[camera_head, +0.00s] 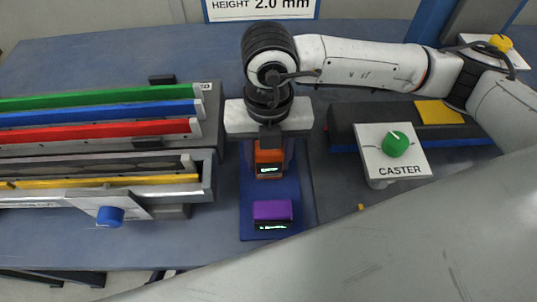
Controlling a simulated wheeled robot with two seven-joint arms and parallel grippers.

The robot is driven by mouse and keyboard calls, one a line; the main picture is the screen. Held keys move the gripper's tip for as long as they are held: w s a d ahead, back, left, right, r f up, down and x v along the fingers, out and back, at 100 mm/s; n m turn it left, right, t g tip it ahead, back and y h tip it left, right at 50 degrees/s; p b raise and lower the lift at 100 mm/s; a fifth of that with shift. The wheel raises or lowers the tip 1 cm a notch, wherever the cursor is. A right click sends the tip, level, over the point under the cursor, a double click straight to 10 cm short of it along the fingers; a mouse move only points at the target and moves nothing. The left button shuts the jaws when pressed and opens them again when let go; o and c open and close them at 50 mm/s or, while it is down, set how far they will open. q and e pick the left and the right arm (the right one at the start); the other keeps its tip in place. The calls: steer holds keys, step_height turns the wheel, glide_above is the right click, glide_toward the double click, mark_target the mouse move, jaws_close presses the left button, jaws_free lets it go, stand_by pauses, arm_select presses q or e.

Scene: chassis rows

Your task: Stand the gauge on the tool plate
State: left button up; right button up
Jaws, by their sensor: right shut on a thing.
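My right gripper (268,152) comes down over the blue plate (305,205) in the middle of the table. It is shut on an orange block-like gauge (267,157) with a small lit display, which looks upright. The gripper body hides the gauge's top, and I cannot tell whether its base touches the plate. A purple block (272,210) with a similar lit display sits on the near part of the same plate, apart from the orange gauge. My left gripper is not in view.
Left stand rails with green (95,98), blue and red bars, and a yellow bar (130,182) nearer with a blue knob (110,215). Right stands a CASTER panel (375,160) with a green knob (395,144). A sign (262,8) is at the back.

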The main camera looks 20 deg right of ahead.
steer(key=shift+f+b, duration=0.2)
steer(key=shift+b, duration=0.1)
steer(key=o, duration=1.4)
step_height(320, 180, up, 10)
steer(key=shift+r, duration=0.15)
